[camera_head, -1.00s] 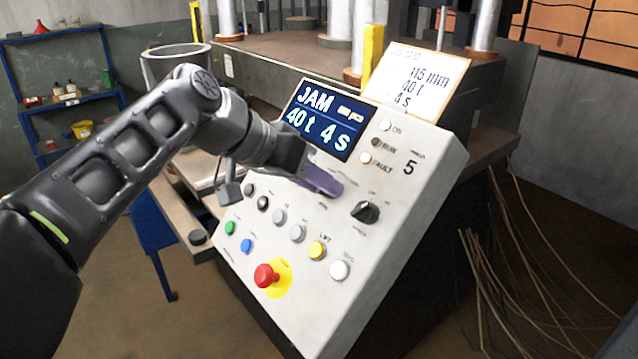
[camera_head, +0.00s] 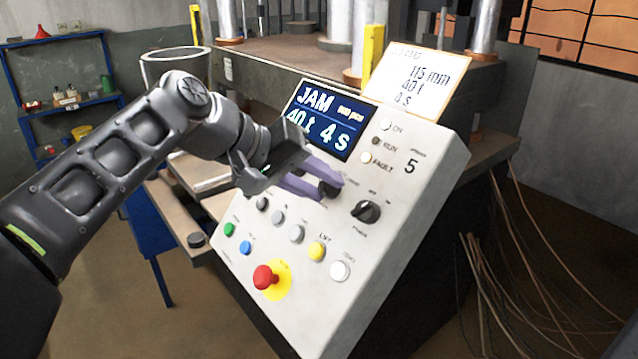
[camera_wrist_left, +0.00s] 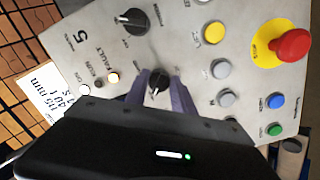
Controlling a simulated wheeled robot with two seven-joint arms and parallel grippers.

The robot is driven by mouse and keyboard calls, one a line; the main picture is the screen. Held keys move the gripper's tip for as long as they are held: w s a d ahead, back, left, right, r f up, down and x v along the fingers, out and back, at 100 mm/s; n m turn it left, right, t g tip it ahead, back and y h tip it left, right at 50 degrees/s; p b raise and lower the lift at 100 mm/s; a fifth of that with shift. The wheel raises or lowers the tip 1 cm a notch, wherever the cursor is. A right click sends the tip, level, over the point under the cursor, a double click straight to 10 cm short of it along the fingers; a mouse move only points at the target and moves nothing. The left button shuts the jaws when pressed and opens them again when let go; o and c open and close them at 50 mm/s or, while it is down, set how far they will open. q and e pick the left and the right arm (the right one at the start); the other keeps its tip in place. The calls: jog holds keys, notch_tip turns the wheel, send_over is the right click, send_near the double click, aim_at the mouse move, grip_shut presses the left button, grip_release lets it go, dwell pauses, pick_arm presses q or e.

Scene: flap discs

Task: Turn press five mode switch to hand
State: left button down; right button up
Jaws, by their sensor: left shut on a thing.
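The press control panel (camera_head: 300,235) is a tilted pale box marked 5. Its black mode switch knob (camera_head: 328,188) sits below the display, partly hidden by my left gripper (camera_head: 316,186). In the left wrist view, this knob (camera_wrist_left: 158,82) stands between the two purple fingertips of the left gripper (camera_wrist_left: 163,88). The left gripper is shut on it. The labels around this knob are too small or hidden to read, so I cannot tell its setting. My right gripper is not in view.
A second black knob (camera_head: 366,211) is close to the right. Several coloured buttons and a red mushroom button (camera_head: 265,276) lie below. The display (camera_head: 322,118) reads JAM, 40 t, 4 s. A card (camera_head: 418,80) stands above the panel. Cables (camera_head: 490,285) hang at right.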

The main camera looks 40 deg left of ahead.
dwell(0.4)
pick_arm(q)
jog(key=c, duration=1.1)
grip_release()
jog(key=shift+b+v, duration=0.45)
jog(key=shift+v, duration=3.45)
